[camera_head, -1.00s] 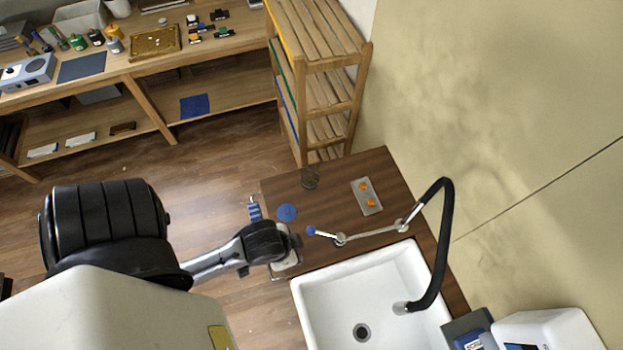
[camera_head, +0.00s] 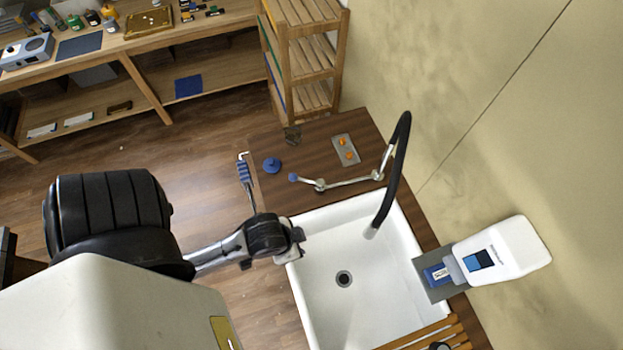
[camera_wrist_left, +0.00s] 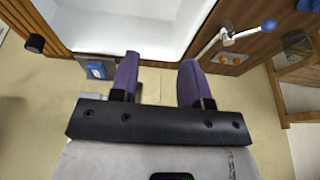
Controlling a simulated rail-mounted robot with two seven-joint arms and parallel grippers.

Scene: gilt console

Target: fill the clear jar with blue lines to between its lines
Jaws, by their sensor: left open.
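A small clear glass jar (camera_head: 292,135) stands at the far left end of the wooden counter; it also shows in the left wrist view (camera_wrist_left: 297,45). Blue lines on it are too small to make out. The tap's black spout (camera_head: 371,232) hangs over the white sink (camera_head: 343,240). The tap's long lever (camera_head: 345,183) ends in a blue ball (camera_head: 293,177) over the counter. My left gripper (camera_head: 297,243) is over the sink's left rim, apart from the jar. In the left wrist view its purple fingers (camera_wrist_left: 160,65) are open and empty. My right gripper is out of view.
A round blue piece (camera_head: 271,165) and a grey tray with orange pieces (camera_head: 346,149) rest on the counter. A blue-handled brush (camera_head: 244,172) hangs at its left edge. A white dispenser (camera_head: 505,255) is right of the sink. A wooden shelf rack (camera_head: 305,60) stands behind.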

